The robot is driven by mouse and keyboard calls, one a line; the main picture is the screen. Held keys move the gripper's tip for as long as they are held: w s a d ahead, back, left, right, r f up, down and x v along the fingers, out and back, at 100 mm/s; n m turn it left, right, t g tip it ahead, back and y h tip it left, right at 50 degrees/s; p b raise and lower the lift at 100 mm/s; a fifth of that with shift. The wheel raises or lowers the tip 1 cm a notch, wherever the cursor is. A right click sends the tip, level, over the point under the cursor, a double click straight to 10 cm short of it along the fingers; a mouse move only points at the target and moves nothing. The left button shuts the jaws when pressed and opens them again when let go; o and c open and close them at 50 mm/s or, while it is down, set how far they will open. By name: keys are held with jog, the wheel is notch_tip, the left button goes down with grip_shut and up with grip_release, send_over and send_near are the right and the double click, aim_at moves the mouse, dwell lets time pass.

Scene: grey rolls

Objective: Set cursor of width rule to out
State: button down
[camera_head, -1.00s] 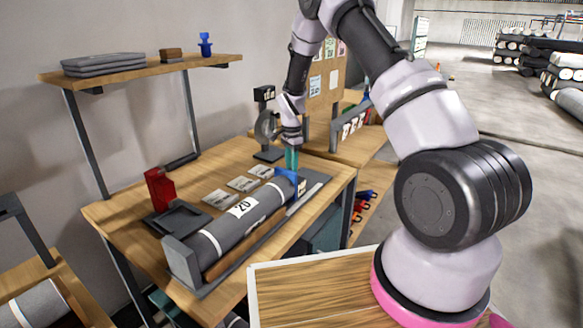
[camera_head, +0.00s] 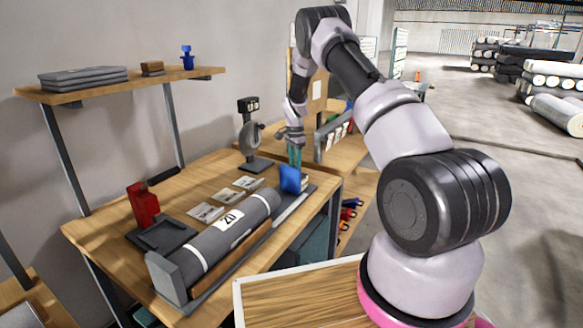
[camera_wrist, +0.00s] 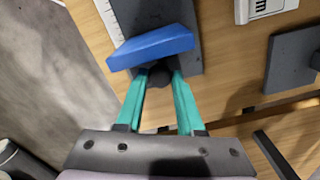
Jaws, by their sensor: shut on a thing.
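The blue cursor (camera_head: 291,180) stands at the far end of the width rule (camera_head: 288,208), just beyond the end of the grey roll (camera_head: 205,240) with its "20" label. In the wrist view the cursor (camera_wrist: 152,48) is a blue slab with a dark knob (camera_wrist: 161,77) on the near side. My gripper (camera_head: 295,160) is over the cursor, pointing down. Its teal fingers (camera_wrist: 160,92) are shut on the cursor by the dark knob. Part of the rule's white scale (camera_wrist: 108,20) shows left of the cursor; its marks are too small to read.
A shelf (camera_head: 120,86) with grey slabs is above at left. A second wooden bench (camera_head: 330,160) stands behind the gripper.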

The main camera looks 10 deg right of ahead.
jog(key=c, duration=0.5)
grip_release()
jog(key=shift+c, duration=0.2)
jog(key=shift+r, duration=0.15)
notch_tip(320, 180, up, 11)
jog(key=shift+f, duration=0.2)
jog(key=shift+r, duration=0.1)
